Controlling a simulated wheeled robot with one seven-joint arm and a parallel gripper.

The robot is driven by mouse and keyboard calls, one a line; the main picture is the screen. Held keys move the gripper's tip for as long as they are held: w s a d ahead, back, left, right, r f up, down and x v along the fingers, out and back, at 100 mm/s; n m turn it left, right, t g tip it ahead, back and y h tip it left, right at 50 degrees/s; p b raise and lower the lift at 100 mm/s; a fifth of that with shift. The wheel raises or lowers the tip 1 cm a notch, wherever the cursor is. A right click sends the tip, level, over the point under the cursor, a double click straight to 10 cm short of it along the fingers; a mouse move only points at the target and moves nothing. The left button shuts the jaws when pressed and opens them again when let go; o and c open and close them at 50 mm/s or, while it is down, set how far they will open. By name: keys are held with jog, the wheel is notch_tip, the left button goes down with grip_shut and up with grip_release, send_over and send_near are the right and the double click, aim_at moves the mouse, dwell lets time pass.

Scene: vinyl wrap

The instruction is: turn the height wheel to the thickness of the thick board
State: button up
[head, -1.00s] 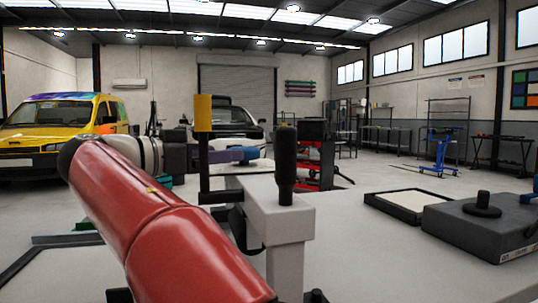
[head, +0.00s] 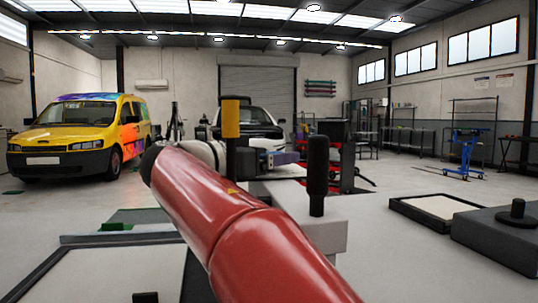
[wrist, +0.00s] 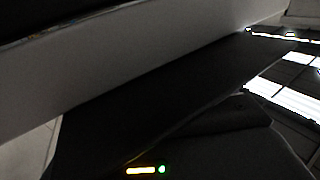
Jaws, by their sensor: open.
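A pale machine (head: 325,222) stands ahead on the bench. A black upright handle (head: 317,175) rises from its top, and a yellow-topped black post (head: 231,122) stands to its left. I cannot tell for sure which part is the height wheel. My red arm crosses in front of the machine and hides much of it. I see no grip on anything. The wrist view is dark, with a broad dark surface and small lights. I cannot pick out the thick board.
A dark block with a round knob (head: 517,214) sits at the right, beside a shallow black-rimmed tray (head: 428,212). A dark-framed pale panel (head: 100,272) lies at the lower left. A yellow van (head: 82,135) and a white car stand farther back.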

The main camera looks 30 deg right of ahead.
jog(key=c, duration=0.9)
jog(key=m+g, duration=0.2)
jog(key=g, duration=0.1)
jog(key=shift+w+g, duration=0.1)
jog(key=shift+g, duration=0.2)
jog(key=shift+c, duration=0.2)
jog(key=shift+m+g+p, duration=0.5)
jog(key=shift+m+g, duration=0.9)
jog(key=shift+g, duration=0.5)
jog(key=o, duration=0.9)
jog(key=shift+o, duration=0.2)
jog(key=w+a, duration=0.1)
jog(key=a, duration=0.6)
jog(key=shift+a, duration=0.35)
